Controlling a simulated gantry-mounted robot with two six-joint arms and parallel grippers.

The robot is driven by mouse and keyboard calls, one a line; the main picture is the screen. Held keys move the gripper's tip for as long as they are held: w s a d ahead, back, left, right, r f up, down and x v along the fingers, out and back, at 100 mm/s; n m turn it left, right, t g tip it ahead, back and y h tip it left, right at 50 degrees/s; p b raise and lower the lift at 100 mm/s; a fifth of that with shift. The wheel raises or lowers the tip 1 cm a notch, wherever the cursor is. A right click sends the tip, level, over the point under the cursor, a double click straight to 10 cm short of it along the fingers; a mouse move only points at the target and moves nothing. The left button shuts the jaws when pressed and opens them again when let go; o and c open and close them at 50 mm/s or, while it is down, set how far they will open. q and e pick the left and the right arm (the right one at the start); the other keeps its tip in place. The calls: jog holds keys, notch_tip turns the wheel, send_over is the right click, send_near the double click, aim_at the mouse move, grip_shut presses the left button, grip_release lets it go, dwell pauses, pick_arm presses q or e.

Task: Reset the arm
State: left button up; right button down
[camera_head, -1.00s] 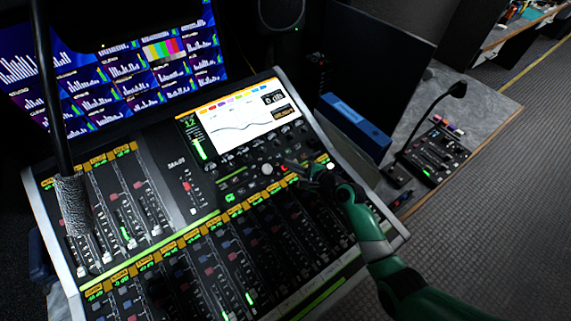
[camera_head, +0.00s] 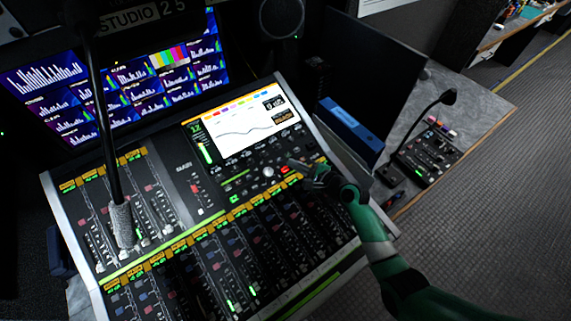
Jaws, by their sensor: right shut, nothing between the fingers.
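My right arm comes in from the lower right in green. Its dark gripper (camera_head: 299,170) is over the right part of the mixing console (camera_head: 174,187), near the knobs below the console's screen (camera_head: 234,122). The gripper is shut and holds nothing. I cannot tell whether its tips touch the console. A round light knob (camera_head: 268,172) shows just left of the fingertips. My left gripper is not in view.
A gooseneck microphone (camera_head: 122,222) hangs over the console's left side. A blue box (camera_head: 347,124) stands behind the arm. A small control box with a second gooseneck microphone (camera_head: 432,155) sits on the grey desk at right. Monitors (camera_head: 110,90) stand behind.

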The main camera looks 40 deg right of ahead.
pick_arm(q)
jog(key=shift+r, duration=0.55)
pick_arm(e)
jog(key=shift+s+r, duration=0.2)
jog(key=shift+r, duration=0.25)
